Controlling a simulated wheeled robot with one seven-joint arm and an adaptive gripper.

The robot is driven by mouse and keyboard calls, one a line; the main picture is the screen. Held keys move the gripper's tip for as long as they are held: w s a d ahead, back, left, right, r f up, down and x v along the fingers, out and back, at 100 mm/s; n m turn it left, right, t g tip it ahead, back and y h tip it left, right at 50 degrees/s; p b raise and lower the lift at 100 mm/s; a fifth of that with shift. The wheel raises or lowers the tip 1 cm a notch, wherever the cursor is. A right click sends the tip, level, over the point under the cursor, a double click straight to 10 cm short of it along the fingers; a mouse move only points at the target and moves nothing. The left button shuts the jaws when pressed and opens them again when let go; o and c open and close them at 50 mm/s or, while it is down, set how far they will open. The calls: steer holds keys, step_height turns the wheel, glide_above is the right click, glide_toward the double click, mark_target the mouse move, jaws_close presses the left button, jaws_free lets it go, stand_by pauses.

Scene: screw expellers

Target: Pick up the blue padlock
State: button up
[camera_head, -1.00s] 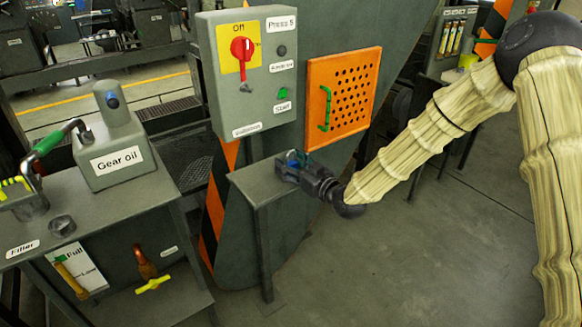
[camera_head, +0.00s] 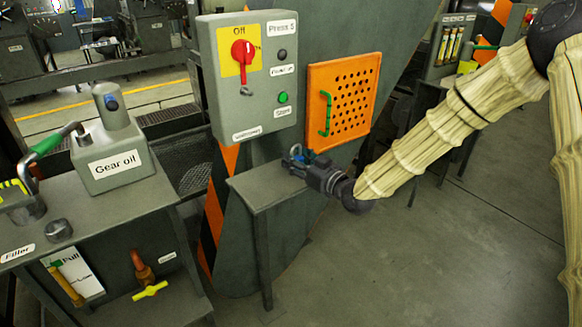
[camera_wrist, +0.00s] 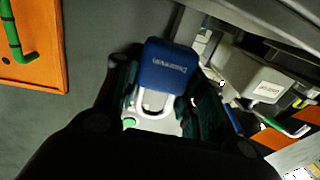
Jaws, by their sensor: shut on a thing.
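The blue padlock (camera_wrist: 167,67) shows in the wrist view between my two fingers, with its pale shackle (camera_wrist: 152,105) toward the palm. My gripper (camera_wrist: 160,85) is shut on it. In the head view my gripper (camera_head: 305,165) is over the small grey side table (camera_head: 262,187), in front of the control box. There the padlock is a small blue patch (camera_head: 309,156) at the jaws, partly hidden by the fingers. I cannot tell whether it is clear of the tabletop.
The grey control box (camera_head: 262,118) with a red switch (camera_head: 242,52) hangs above the table. An orange perforated door (camera_head: 343,98) with a green handle is to the right. The Gear oil can (camera_head: 113,160) stands on a cabinet at left. Open floor lies at lower right.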

steer(key=s+d+r+b, duration=0.1)
steer(key=s+d, duration=0.4)
steer(key=d, duration=0.8)
steer(key=shift+s+d+r+b, duration=0.15)
steer(key=shift+d+b, duration=0.1)
steer(key=shift+b, duration=0.3)
